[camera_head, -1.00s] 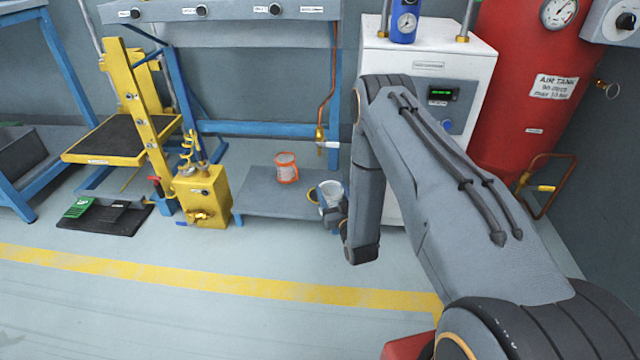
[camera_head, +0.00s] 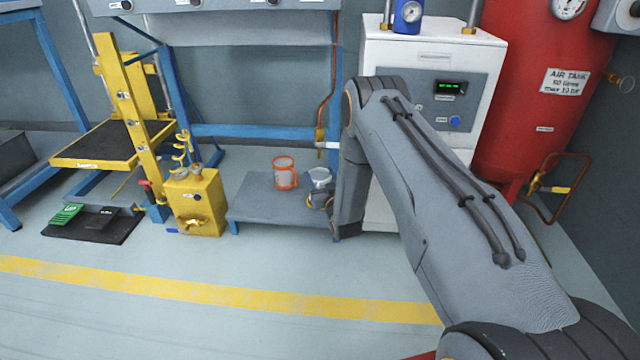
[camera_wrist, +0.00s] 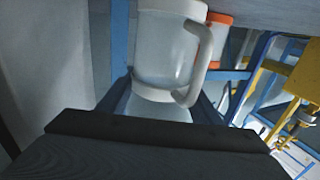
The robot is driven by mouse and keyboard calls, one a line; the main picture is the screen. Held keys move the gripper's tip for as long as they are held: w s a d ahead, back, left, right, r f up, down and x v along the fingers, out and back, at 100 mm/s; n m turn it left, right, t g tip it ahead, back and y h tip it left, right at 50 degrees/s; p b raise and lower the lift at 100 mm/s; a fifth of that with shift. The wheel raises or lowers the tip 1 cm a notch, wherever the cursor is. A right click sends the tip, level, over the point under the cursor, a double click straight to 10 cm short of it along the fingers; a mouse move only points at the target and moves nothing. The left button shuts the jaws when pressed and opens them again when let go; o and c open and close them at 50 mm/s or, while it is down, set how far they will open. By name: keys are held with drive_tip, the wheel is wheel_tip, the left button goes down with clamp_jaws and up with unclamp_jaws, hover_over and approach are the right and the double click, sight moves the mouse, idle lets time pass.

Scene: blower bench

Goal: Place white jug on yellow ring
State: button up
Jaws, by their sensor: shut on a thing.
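The white jug (camera_head: 320,177) is at the right end of the low grey shelf in the head view. In the wrist view the white jug (camera_wrist: 165,60) stands beyond the dark gripper edge, its handle to the right. My gripper (camera_head: 322,199) is shut on the jug; its fingertips are mostly hidden by the jug and my arm. Whether the jug's base touches the shelf cannot be told.
A pale container with orange bands (camera_head: 285,172) stands on the low shelf (camera_head: 255,200), just left of the jug; its orange edge shows in the wrist view (camera_wrist: 219,19). A yellow box (camera_head: 195,203) stands left of the shelf. A white cabinet (camera_head: 430,60) is to the right.

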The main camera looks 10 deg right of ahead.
drive_tip(key=shift+f, duration=0.55)
drive_tip(key=shift+f+b, duration=0.2)
drive_tip(key=shift+b, duration=0.1)
drive_tip(key=o, duration=1.4)
drive_tip(key=shift+r, duration=0.1)
